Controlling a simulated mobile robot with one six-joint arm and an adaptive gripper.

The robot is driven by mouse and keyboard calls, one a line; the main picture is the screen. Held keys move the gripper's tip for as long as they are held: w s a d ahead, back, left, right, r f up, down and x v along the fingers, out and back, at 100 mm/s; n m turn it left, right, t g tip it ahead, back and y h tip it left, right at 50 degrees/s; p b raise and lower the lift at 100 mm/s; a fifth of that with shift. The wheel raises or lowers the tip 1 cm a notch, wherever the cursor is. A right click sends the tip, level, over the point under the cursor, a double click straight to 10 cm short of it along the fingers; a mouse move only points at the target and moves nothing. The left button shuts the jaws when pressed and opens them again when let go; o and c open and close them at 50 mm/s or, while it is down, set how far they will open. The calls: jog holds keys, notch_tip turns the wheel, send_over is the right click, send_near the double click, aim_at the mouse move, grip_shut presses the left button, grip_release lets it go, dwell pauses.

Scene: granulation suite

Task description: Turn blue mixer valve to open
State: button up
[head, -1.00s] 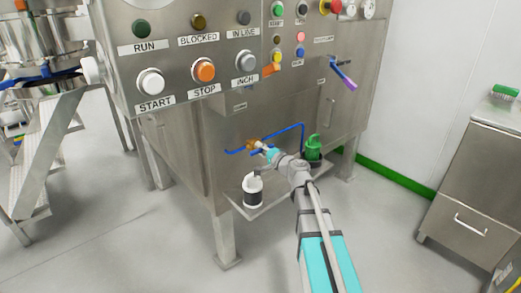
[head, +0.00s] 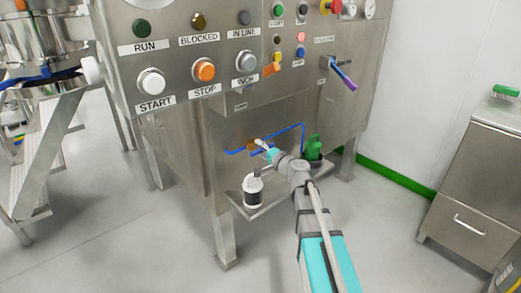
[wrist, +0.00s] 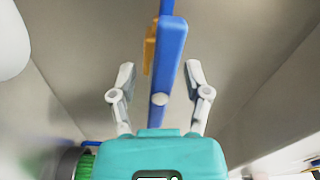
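A blue valve lever (wrist: 170,60) runs lengthwise between the two fingers of my gripper (wrist: 160,75) in the wrist view. The fingers stand apart, with a visible gap on either side of the lever. A yellow-orange part (wrist: 150,48) sits behind the lever. In the head view my gripper (head: 261,147) is low at the front of the steel machine, by an orange-brown fitting (head: 251,145) and blue bars (head: 236,151). The fingertips are small there, and the gripper partly hides the valve.
A white and black container (head: 253,190) and a green container (head: 313,148) stand on a low shelf beside my arm. The button panel (head: 200,60) is above. A purple-blue lever (head: 342,74) sticks out at the right. A steel cabinet (head: 478,165) stands at far right.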

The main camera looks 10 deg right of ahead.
jog(key=shift+s+d, duration=0.1)
jog(key=shift+s, duration=0.05)
jog(key=v, duration=1.1)
jog(key=shift+s+d, duration=0.2)
jog(key=shift+s, duration=0.1)
jog(key=shift+a, duration=0.1)
jog(key=s+a+f+n+g+p, duration=0.1)
jog(key=s+a+f+n+g, duration=0.6)
jog(key=a+f+g, duration=0.25)
jog(key=s+d+f+n+g+h+p, duration=0.25)
jog(key=s+d+f+g+h, duration=0.3)
jog(key=s+h, duration=0.4)
notch_tip(320, 180, up, 37)
jog(key=p, duration=3.6)
jog(key=shift+s+f+g+p, duration=0.25)
jog(key=shift+s+g+p, duration=0.05)
jog(key=shift+s, duration=0.15)
jog(key=shift+a+n+y, duration=0.15)
jog(key=shift+n+y, duration=0.1)
